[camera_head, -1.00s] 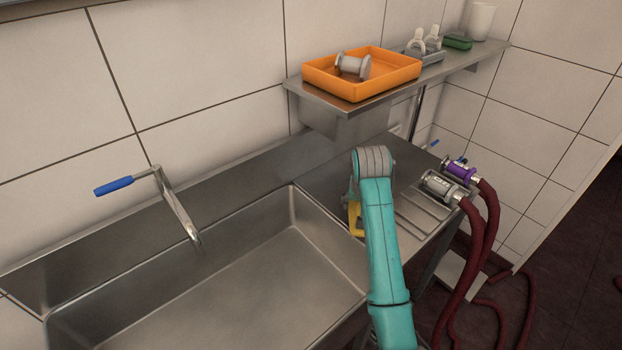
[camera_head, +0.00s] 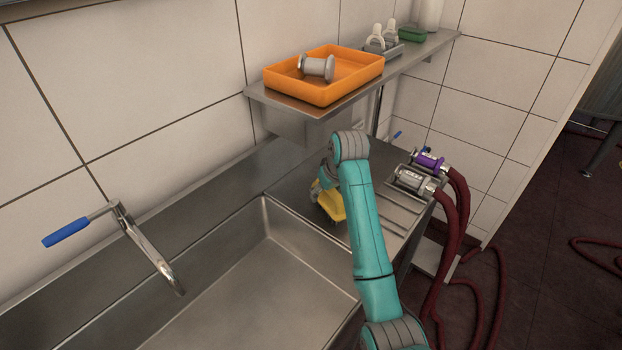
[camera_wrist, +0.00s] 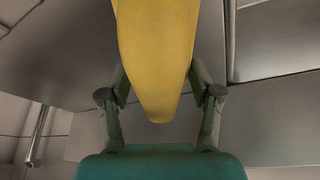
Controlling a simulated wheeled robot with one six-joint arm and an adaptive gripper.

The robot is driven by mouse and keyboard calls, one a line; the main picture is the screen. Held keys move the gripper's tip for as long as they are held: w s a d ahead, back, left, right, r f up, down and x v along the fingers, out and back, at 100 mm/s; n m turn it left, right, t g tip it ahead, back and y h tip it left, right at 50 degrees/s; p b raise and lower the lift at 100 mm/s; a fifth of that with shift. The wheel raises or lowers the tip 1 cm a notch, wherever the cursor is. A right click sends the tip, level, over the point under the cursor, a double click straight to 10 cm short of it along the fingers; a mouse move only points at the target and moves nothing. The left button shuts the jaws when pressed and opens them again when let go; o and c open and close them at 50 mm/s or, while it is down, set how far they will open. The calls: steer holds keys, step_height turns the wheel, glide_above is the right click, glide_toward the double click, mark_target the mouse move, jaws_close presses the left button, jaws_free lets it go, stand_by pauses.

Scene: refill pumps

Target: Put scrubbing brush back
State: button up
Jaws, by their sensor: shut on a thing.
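The scrubbing brush (camera_wrist: 157,60) looks like the yellow thing between my gripper's fingers in the wrist view. In the head view, the yellow brush (camera_head: 329,203) shows to the left of my teal arm, over the steel counter beside the sink. My gripper (camera_wrist: 160,90) is shut on it, one finger on each side of its tapering yellow body. In the head view my gripper (camera_head: 322,186) is mostly hidden behind my arm and the brush. The brush's bristles are not visible.
A steel sink (camera_head: 225,285) with a blue-handled tap (camera_head: 135,235) lies left. A wall shelf (camera_head: 420,50) holds an orange tray (camera_head: 325,90) with a metal fitting (camera_head: 317,67). Hose couplings, purple (camera_head: 428,161) and grey (camera_head: 412,180), lie on the counter's right, with red hoses (camera_head: 445,245).

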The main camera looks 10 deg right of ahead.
steer(key=w, duration=0.2)
steer(key=w+a, duration=0.1)
steer(key=w, duration=0.4)
steer(key=w+a+f, duration=0.1)
steer(key=shift+w, duration=0.1)
steer(key=shift+d+f, duration=0.1)
steer(key=shift+f, duration=0.15)
steer(key=o, duration=1.1)
steer(key=shift+f, duration=0.15)
